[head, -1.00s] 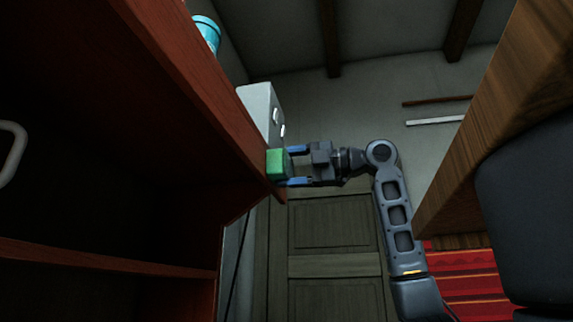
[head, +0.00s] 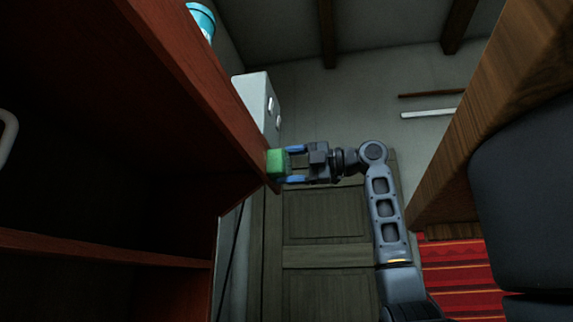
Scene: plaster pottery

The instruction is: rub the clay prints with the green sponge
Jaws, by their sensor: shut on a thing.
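The green sponge (head: 275,162) is a small block at the front edge of the red-brown wooden cabinet (head: 195,85) in the head view. My gripper (head: 292,164) is shut on the sponge, with its blue-tipped fingers pointing left. The sponge sticks out past the fingertips and appears against the cabinet's edge; I cannot tell whether it touches it. I cannot make out any clay prints for sure. A pale grey box (head: 252,92) just above the sponge bears two whitish oval shapes, and I cannot tell what these are.
A turquoise cup-like object (head: 202,18) shows above the cabinet edge. A wooden piece of furniture (head: 490,100) and a dark rounded shape (head: 530,190) fill the right side. A red striped rug (head: 460,270) lies at lower right. A panelled door (head: 325,215) is behind my arm.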

